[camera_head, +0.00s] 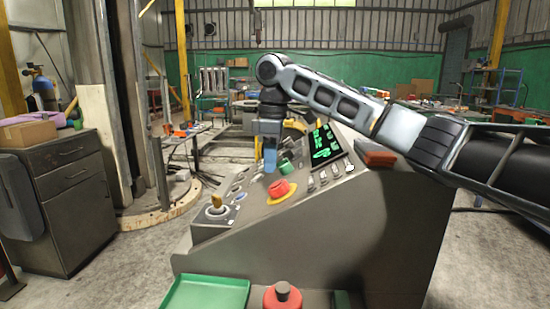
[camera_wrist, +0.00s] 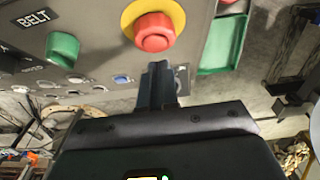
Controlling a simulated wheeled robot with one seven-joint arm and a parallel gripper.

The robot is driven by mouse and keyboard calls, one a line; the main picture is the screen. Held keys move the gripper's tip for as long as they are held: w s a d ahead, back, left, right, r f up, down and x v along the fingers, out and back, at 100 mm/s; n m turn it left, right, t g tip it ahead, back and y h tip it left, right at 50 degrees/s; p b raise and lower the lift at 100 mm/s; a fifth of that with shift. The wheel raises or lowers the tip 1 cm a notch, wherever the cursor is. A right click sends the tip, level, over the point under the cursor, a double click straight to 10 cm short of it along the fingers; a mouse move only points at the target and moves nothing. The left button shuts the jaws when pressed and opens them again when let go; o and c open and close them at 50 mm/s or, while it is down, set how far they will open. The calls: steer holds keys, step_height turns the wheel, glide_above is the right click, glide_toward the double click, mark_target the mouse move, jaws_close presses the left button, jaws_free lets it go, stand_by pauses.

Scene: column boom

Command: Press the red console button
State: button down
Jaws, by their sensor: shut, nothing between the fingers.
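The red console button (camera_head: 279,187) is a mushroom-shaped knob on a yellow round base, on the sloped grey console (camera_head: 330,235). It also shows at the top of the wrist view (camera_wrist: 153,32). My gripper (camera_head: 270,165) is shut and empty, pointing down just above and behind the red button in the head view. In the wrist view its fingertips (camera_wrist: 157,68) lie just below the button in the picture, close to it. I cannot tell whether they touch.
A grey cabinet (camera_head: 70,200) is at left.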

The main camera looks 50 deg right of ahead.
mark_target(269, 190)
step_height(269, 190, up, 11)
stand_by(0.3)
steer(key=shift+w+a, duration=0.1)
stand_by(0.4)
